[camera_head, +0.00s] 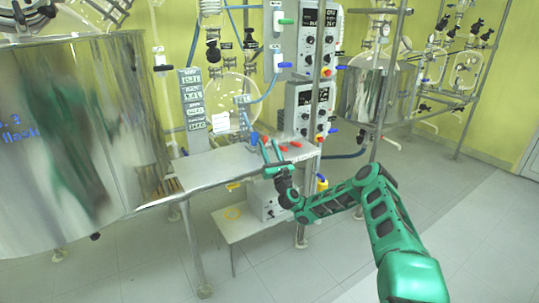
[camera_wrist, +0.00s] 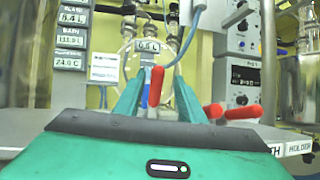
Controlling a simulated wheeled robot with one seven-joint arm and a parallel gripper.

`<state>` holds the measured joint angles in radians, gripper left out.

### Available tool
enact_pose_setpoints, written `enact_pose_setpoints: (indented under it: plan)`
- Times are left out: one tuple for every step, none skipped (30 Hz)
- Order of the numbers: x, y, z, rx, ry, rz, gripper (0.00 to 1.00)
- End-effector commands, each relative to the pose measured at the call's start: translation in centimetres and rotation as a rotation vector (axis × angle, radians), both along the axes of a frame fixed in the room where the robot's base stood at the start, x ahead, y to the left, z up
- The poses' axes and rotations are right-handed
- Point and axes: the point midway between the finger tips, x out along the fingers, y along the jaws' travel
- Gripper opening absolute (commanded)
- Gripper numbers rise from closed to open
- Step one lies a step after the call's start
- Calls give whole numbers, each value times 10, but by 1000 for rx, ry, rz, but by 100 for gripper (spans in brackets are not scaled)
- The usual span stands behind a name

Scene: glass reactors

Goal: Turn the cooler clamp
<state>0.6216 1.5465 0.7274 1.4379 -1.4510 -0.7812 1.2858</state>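My gripper (camera_head: 270,146) is above the near part of the steel bench, with its green fingers pointing away from me. In the wrist view my gripper (camera_wrist: 157,88) is open, with a finger on each side of an upright red handle (camera_wrist: 156,86). I cannot tell whether the fingers touch it. Two more red handles lie to the right, a nearer one (camera_wrist: 243,111) and one beside it (camera_wrist: 214,110). In the head view red handles (camera_head: 283,148) also show just right of the fingers. No readable label shows which of these is the cooler clamp.
A large steel vessel (camera_head: 75,130) fills the left side. A display post (camera_head: 193,105) and control boxes (camera_head: 310,108) stand at the bench. A round glass flask (camera_head: 232,95) and a blue hose are behind the gripper. The floor at the right is clear.

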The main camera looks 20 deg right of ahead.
Motion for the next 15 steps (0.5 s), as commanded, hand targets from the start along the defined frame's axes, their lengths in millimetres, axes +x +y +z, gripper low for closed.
enact_pose_setpoints:
  plan:
    - [-6,-1,-7,2,7,0,36]
    - [-10,-1,-9,2,8,0,36]
    - [-13,-1,-11,3,7,1,36]
    - [-15,-1,-12,1,6,1,36]
    - [-17,-1,-12,1,5,0,36]
    - [-19,-1,-13,1,5,0,36]
    - [-20,-1,-13,1,4,0,36]
    - [-21,-1,-14,0,4,-1,36]
    - [-21,-1,-14,-1,3,0,36]
    - [-22,-1,-14,-1,3,0,36]
    - [-22,0,-14,-1,3,0,36]
    - [-22,0,-14,-2,3,1,36]
    - [-22,0,-14,-2,3,1,36]
    - [-21,0,-14,-2,3,1,36]
    - [-21,0,-14,-2,3,1,36]
